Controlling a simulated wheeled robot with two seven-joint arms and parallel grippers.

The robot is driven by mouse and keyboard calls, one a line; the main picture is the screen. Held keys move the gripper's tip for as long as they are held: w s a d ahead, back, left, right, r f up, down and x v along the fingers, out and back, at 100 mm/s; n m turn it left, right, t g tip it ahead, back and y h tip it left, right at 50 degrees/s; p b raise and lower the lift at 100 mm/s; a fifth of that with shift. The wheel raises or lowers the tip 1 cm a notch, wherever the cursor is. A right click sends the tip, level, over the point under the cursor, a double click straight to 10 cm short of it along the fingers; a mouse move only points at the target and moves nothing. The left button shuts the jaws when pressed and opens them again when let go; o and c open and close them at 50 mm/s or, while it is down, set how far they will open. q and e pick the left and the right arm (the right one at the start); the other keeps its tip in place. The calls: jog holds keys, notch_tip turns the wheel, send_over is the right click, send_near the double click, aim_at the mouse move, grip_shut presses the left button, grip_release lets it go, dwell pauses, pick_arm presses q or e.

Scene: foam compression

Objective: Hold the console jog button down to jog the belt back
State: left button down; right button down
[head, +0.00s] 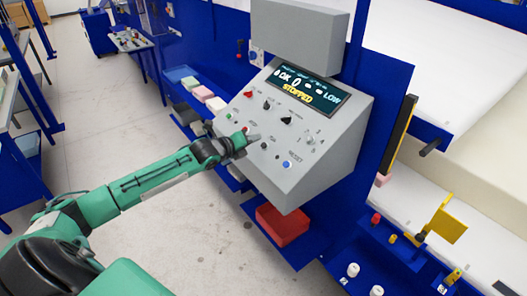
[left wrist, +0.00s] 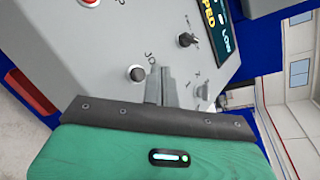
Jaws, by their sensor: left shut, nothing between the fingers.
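The grey console (head: 310,130) has a sloped face with buttons and knobs. Its screen (head: 304,84) reads "STOPPED" in yellow. A small black button (head: 264,145) sits low on the face. In the left wrist view a black round button (left wrist: 135,73) stands beside a partly hidden label beginning "JO". My left gripper (head: 256,137) is shut and empty, its tips close to the console face near the black button. In the left wrist view the fingertips (left wrist: 162,70) appear just right of that button; I cannot tell whether they touch the panel. My right gripper is not in view.
A blue RESET button (head: 287,164), a red button (head: 248,93) and black knobs share the panel. A red bin (head: 282,225) is below the console. Foam blocks (head: 203,94) lie in trays to the left. A white belt surface (head: 440,60) is at right.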

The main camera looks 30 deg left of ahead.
aim_at(264, 146)
pick_arm(q)
jog(key=shift+w+d+f+b, duration=0.2)
jog(key=shift+w+f+b, duration=0.35)
jog(key=shift+f, duration=0.4)
jog(key=shift+f, duration=0.15)
dwell(1.3)
jog(key=shift+w+d+f, duration=0.1)
jog(key=shift+w+f, duration=0.1)
